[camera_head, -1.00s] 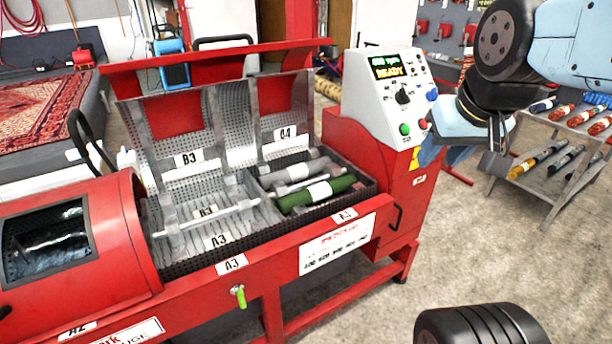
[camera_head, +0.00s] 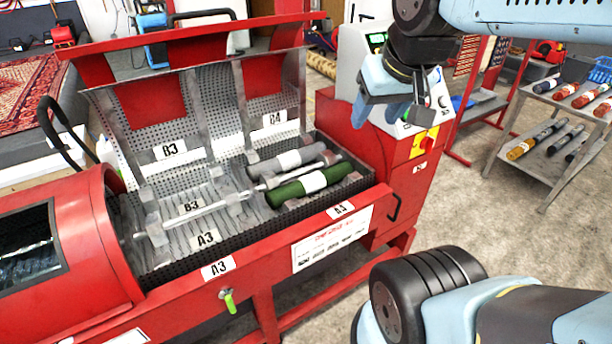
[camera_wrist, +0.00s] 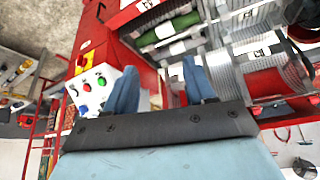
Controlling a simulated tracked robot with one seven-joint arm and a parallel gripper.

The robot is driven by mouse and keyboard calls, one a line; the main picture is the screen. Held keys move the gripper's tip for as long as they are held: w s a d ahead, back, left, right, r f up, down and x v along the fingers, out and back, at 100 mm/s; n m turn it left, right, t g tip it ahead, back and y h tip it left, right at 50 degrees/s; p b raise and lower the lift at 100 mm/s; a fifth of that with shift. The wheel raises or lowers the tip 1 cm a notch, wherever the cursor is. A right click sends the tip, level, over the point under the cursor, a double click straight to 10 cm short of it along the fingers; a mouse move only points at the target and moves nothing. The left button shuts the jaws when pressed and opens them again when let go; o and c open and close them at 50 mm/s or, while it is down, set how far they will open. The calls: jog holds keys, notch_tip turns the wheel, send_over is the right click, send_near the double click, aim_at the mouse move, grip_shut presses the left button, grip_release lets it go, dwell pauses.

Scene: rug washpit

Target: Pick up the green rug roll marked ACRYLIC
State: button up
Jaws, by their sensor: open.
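The green rug roll (camera_head: 284,193) lies in the right-hand compartment of the red washing machine's open perforated basket. It has a white label band, whose writing is too small to read. It also shows near the top of the wrist view (camera_wrist: 176,28). A grey roll (camera_head: 264,168) with a white band lies behind it in the same compartment. My gripper (camera_head: 392,110) is open and empty, above and to the right of the green roll, in front of the control panel. Its two blue fingers also show in the wrist view (camera_wrist: 160,84), apart from the roll.
The raised perforated lid (camera_head: 215,115) stands behind the basket. The control box (camera_head: 405,150) is close to my gripper at the machine's right end. A shelf rack (camera_head: 545,165) with several rolls stands at the far right. The floor between is clear.

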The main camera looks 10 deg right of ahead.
jog(key=o, duration=0.3)
jog(key=w+f+m, duration=0.1)
jog(key=w, duration=0.2)
jog(key=w+f, duration=0.2)
jog(key=w, duration=0.1)
jog(key=w+a+f+m, duration=0.1)
jog(key=w, duration=0.2)
jog(key=shift+f+m+h, duration=0.3)
jog(key=m+y, duration=0.3)
jog(key=m, duration=0.9)
send_over(314, 181)
jog(key=s+d, duration=0.2)
jog(key=s, duration=0.4)
notch_tip(314, 181, down, 29)
jog(key=shift+t, duration=0.3)
jog(key=shift+x, duration=6.75)
